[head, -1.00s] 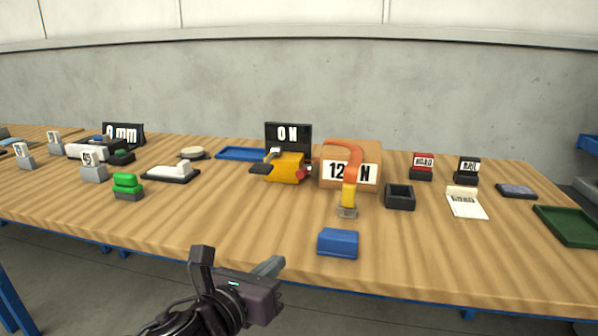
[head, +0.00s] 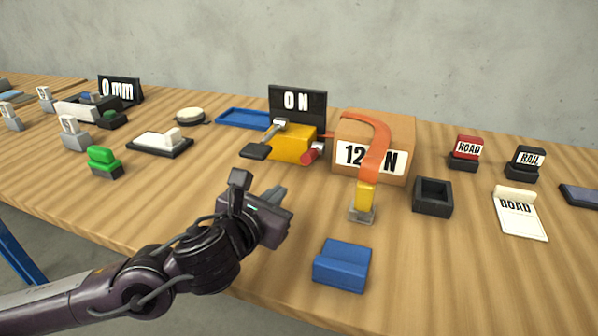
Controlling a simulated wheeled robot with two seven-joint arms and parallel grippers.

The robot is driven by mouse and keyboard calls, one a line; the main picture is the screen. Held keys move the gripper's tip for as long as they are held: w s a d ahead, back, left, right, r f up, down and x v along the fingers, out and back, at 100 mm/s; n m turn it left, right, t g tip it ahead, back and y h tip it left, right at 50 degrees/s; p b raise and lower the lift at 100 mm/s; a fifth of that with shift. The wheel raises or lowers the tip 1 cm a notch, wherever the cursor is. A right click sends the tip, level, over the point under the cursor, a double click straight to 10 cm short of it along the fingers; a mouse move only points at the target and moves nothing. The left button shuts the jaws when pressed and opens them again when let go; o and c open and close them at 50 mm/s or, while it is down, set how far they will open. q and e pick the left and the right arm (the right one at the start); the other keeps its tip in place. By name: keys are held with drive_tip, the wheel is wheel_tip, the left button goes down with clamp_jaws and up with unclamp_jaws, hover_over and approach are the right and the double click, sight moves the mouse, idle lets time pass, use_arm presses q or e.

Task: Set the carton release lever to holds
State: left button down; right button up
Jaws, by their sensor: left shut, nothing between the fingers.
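A yellow device (head: 292,146) stands at mid-table, with a grey lever arm and a dark pad on its left and a red part on its right. I cannot tell for certain whether this arm is the release lever. A brown carton (head: 400,135) labelled "12 N" stands right of it, with a curved orange band (head: 375,150) over its front that comes down to a yellow piece on a grey foot (head: 362,216). My left gripper (head: 260,191) is shut and empty, in front of the yellow device and apart from it. My right gripper is not in view.
A black "0 N" sign (head: 297,103) stands behind the device. A blue block (head: 342,265) lies near the front edge, right of my gripper. A black open box (head: 432,197) and a "ROAD" card (head: 519,213) lie farther right. A green block (head: 104,161) stands at left.

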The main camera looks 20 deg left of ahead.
use_arm(q)
approach(312, 155)
drive_tip(key=w+f, duration=0.4)
drive_tip(key=w, duration=0.1)
drive_tip(key=shift+a+f+p, duration=0.2)
drive_tip(key=shift+a+p, duration=0.15)
drive_tip(key=shift+a, duration=0.05)
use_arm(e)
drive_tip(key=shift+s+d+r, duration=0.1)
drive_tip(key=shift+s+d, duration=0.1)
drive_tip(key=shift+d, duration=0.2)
use_arm(q)
drive_tip(key=shift+r, duration=0.1)
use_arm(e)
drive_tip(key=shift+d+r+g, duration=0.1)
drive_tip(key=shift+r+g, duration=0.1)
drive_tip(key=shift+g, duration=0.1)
